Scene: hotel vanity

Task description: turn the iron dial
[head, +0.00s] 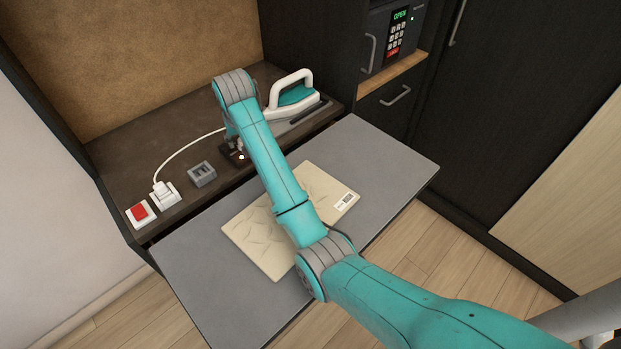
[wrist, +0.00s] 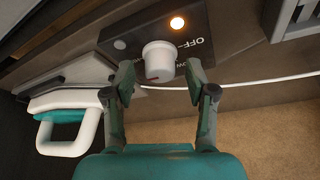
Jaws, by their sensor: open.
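The iron dial (wrist: 158,60) is a white round knob with a red mark on its lower edge, on a dark control box (wrist: 120,30). A lit orange lamp (wrist: 177,22) and the word OFF show beside it; another label is partly hidden. My gripper (wrist: 160,74) is open, with one fingertip on each side of the knob; I cannot tell whether they touch it. In the head view the dark box (head: 231,153) is mostly hidden behind my arm. The teal and white iron (head: 293,94) stands on its rest at the back right; it also shows in the wrist view (wrist: 68,116).
A red switch (head: 139,212), a white plug (head: 165,194) with its cord and a grey block (head: 202,174) sit left on the dark counter (head: 150,140). A safe (head: 374,50) is at back right.

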